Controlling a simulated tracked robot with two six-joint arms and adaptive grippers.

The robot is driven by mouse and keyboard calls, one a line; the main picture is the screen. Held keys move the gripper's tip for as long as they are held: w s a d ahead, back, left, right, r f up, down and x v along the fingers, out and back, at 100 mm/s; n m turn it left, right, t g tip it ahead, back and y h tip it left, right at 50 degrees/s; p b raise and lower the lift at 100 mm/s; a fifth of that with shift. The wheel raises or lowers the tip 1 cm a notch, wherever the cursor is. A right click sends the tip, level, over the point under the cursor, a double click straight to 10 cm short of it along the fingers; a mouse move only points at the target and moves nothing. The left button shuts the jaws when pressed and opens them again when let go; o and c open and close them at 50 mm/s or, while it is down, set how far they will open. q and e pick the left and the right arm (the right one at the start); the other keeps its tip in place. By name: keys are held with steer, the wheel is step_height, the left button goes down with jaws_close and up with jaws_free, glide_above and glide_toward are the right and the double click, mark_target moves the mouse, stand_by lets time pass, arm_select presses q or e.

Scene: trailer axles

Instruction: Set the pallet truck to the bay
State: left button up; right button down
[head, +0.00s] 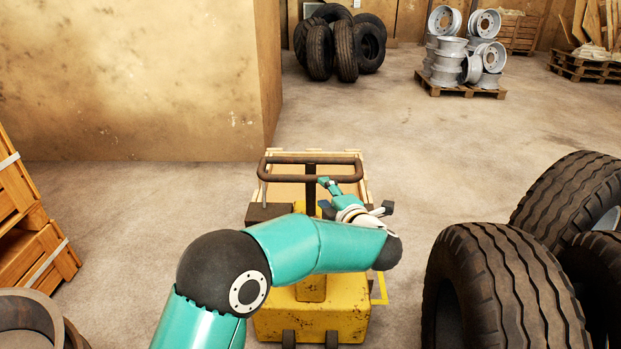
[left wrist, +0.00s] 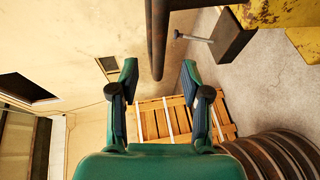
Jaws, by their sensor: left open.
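The yellow pallet truck (head: 311,321) stands just in front of me, with a dark looped handle (head: 275,176) at its top and a pale wooden load behind it. My left gripper (head: 326,184) is open by the right part of the handle's near bar. In the left wrist view, the dark handle bars (left wrist: 157,35) reach down between the two open fingertips (left wrist: 159,68); I cannot tell whether they touch. My left forearm hides part of the truck's body. My right gripper is not in view. No clear bay shows.
Large tyres (head: 500,290) stand close on the right. Wooden crates (head: 35,250) are at the left. A tan wall block (head: 140,80) rises at the back left. Tyres (head: 340,45) and a pallet of wheel rims (head: 465,60) stand farther back. Concrete floor is clear beyond the truck.

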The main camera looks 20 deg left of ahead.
mark_target(312, 181)
arm_select(q)
steer(key=p+x, duration=0.1)
steer(key=x, duration=0.9)
steer(key=shift+w, duration=0.1)
steer(key=shift+f, duration=0.1)
jaws_close()
